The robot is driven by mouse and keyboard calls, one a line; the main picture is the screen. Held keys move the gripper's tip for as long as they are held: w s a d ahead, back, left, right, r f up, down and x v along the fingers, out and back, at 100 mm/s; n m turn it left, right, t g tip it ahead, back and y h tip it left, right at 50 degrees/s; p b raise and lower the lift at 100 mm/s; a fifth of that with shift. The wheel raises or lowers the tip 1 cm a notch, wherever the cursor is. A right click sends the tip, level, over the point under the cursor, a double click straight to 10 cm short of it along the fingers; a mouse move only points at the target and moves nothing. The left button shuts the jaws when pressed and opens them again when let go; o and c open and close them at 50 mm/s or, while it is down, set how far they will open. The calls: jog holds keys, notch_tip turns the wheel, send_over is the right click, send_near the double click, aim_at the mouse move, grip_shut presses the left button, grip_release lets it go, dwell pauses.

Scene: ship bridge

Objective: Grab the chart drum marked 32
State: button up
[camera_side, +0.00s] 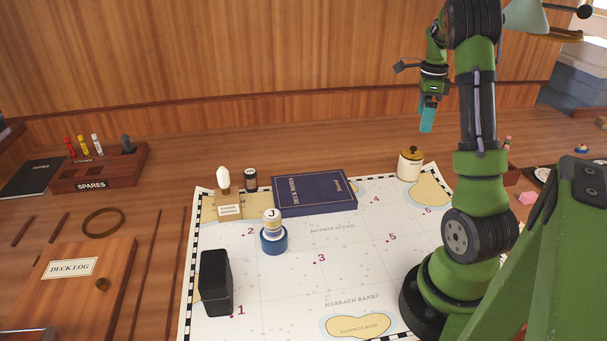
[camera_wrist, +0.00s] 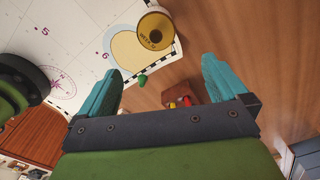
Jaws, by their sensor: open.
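I can read no 32 on anything in these views, so I cannot tell which thing is the marked drum. A small dark cylinder (camera_side: 250,180) with a pale label stands behind the chart's left part; its label is too small to read. A cream jar (camera_side: 410,165) with a gold lid stands at the chart's far right; it also shows in the wrist view (camera_wrist: 155,37). A white-and-blue round piece (camera_side: 273,232) has a J on top. My gripper (camera_side: 427,118) is open and empty, high above the table behind the chart; its teal fingers show in the wrist view (camera_wrist: 161,82).
The chart (camera_side: 290,290) covers the middle of the table. On it are a dark blue book (camera_side: 313,192) and a black block (camera_side: 215,283). A white bulb-like piece (camera_side: 223,180) stands left of the dark cylinder. A spares rack (camera_side: 100,168) and deck log board (camera_side: 75,290) lie left.

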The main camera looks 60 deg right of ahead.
aim_at(413, 154)
jog(key=f+m, duration=0.1)
jog(key=f, duration=0.6)
jog(key=f+m, duration=0.1)
jog(key=f, duration=0.2)
jog(key=shift+w+a+f+m, duration=0.1)
jog(key=shift+w+f+m, duration=0.1)
jog(key=shift+w+m, duration=0.1)
jog(key=shift+w+a+f, duration=0.1)
jog(key=shift+a+f, duration=0.05)
jog(key=shift+f, duration=1.2)
jog(key=shift+a+f, duration=0.1)
jog(key=shift+f, duration=1.2)
jog(key=c, duration=1.1)
jog(key=shift+c, duration=0.5)
jog(key=shift+r, duration=0.15)
